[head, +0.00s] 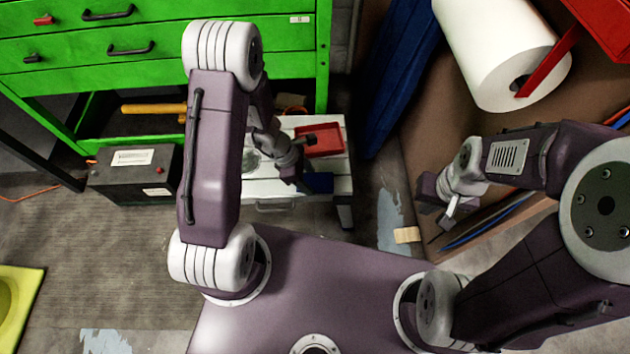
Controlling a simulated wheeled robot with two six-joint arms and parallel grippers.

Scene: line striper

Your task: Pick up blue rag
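A small dark blue patch, which looks like the blue rag (319,182), lies near the front right of a low white table (285,188). My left gripper (306,163) is over this table, with its two dark fingers apart and nothing visible between them. Its lower finger is right beside the blue rag and covers part of its left side; I cannot tell whether they touch. My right gripper (437,204) hangs at the right by a brown board, away from the rag. Its fingers are too small and turned to read.
A red tray (320,141) sits on the white table behind the rag. A green drawer cabinet (150,45) stands behind, with a black battery box (135,174) at left. A large blue folded item (398,75) and a white roll (500,50) are at right.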

